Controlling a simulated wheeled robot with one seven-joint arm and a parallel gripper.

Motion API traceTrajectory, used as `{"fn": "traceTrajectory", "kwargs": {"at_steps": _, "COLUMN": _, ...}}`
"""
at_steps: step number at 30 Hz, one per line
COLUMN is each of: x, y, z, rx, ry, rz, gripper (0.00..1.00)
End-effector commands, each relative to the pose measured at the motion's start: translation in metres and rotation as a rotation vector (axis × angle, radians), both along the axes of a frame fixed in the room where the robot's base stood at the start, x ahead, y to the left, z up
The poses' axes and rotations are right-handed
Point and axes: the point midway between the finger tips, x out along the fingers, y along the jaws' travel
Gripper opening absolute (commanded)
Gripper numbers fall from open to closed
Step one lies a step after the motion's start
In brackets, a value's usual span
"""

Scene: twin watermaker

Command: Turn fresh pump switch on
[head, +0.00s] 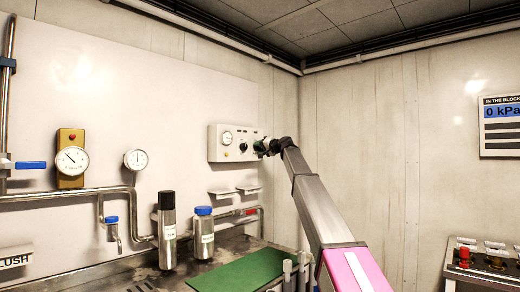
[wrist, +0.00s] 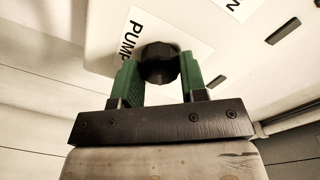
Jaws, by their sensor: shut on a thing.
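A white control box (head: 219,143) hangs on the wall panel, with a small gauge and black knobs on its face. In the wrist view a black knob (wrist: 159,62) sits next to a label reading "PUMP" (wrist: 140,35). My gripper (wrist: 160,70) has its two green fingers on either side of this knob and is shut on it. In the head view my gripper (head: 264,147) is at the right side of the box. It hides that part of the box's face. The knob's pointer direction cannot be made out.
Steel pipes and gauges (head: 72,161) are on the wall at left. Two bottles (head: 167,230) and a green mat (head: 245,270) are on the bench below. A display (head: 500,126) reading "0 kPa" hangs at right. A panel with knobs (head: 490,258) is at lower right.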

Motion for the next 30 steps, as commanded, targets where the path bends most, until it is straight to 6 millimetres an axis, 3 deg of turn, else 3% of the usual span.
{"fn": "traceTrajectory", "kwargs": {"at_steps": 4, "x": 0.0, "y": -0.001, "z": 0.0, "rx": 0.002, "ry": 0.001, "rz": -0.001, "gripper": 0.16}}
{"fn": "traceTrajectory", "kwargs": {"at_steps": 5, "x": 0.0, "y": -0.001, "z": 0.0, "rx": 0.001, "ry": 0.0, "rz": -0.001, "gripper": 0.49}}
{"fn": "traceTrajectory", "kwargs": {"at_steps": 6, "x": 0.0, "y": -0.001, "z": 0.0, "rx": 0.001, "ry": 0.0, "rz": -0.001, "gripper": 0.62}}
{"fn": "traceTrajectory", "kwargs": {"at_steps": 7, "x": 0.0, "y": -0.001, "z": 0.0, "rx": 0.001, "ry": 0.0, "rz": -0.001, "gripper": 0.65}}
{"fn": "traceTrajectory", "kwargs": {"at_steps": 20, "x": -0.005, "y": -0.006, "z": 0.0, "rx": 0.0, "ry": 0.0, "rz": -0.001, "gripper": 0.65}}
{"fn": "traceTrajectory", "kwargs": {"at_steps": 30, "x": -0.038, "y": -0.045, "z": 0.001, "rx": 0.0, "ry": -0.001, "rz": -0.002, "gripper": 0.65}}
